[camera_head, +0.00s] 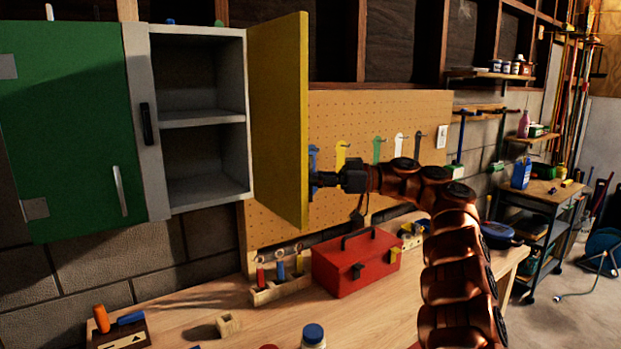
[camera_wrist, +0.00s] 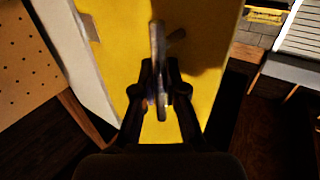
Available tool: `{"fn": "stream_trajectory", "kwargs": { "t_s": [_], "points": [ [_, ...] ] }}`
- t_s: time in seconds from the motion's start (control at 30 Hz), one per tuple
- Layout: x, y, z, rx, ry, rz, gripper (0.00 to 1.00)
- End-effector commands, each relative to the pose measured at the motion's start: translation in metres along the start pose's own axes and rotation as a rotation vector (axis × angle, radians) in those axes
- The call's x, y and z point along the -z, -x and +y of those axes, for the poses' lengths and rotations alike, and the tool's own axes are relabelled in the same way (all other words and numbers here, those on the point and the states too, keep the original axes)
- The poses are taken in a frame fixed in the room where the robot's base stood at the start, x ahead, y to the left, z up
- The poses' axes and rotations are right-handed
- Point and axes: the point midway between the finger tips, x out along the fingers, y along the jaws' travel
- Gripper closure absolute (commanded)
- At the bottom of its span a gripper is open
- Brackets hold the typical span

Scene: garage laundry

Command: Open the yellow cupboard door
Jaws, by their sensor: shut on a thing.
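The yellow cupboard door (camera_head: 277,110) stands wide open in the head view, swung out from the right side of the grey cupboard (camera_head: 247,60). The cupboard's inside shows two empty shelf spaces. My gripper (camera_head: 318,180) is at the outer face of the door near its lower free edge. In the wrist view the yellow door (camera_wrist: 125,50) fills the middle, and my gripper (camera_wrist: 160,95) is shut on its metal bar handle (camera_wrist: 158,45). In the head view the handle is mostly hidden behind the door edge.
A green door (camera_head: 65,120) beside the open compartment is closed. Below is a wooden workbench (camera_head: 200,310) with a red toolbox (camera_head: 357,262), a screwdriver rack (camera_head: 280,287) and a blue-lidded jar (camera_head: 313,336). A pegboard (camera_head: 400,110) with hanging tools is behind my arm.

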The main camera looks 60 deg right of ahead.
Motion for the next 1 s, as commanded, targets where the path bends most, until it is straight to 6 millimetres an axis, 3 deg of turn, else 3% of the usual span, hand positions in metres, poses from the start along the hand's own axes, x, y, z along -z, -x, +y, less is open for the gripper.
{"fn": "stream_trajectory", "kwargs": {
  "t_s": [0.33, 0.37, 0.6, 1.0],
  "points": [
    [0.0009, 0.0008, -0.0002, -0.001, 0.002, 0.001, 1.00],
    [0.0009, 0.0008, -0.0002, -0.001, 0.002, 0.001, 0.86],
    [0.0006, 0.0004, -0.0001, -0.001, 0.001, 0.000, 0.63],
    [0.0014, 0.0061, -0.0002, -0.001, 0.002, 0.001, 0.63]
  ]
}}
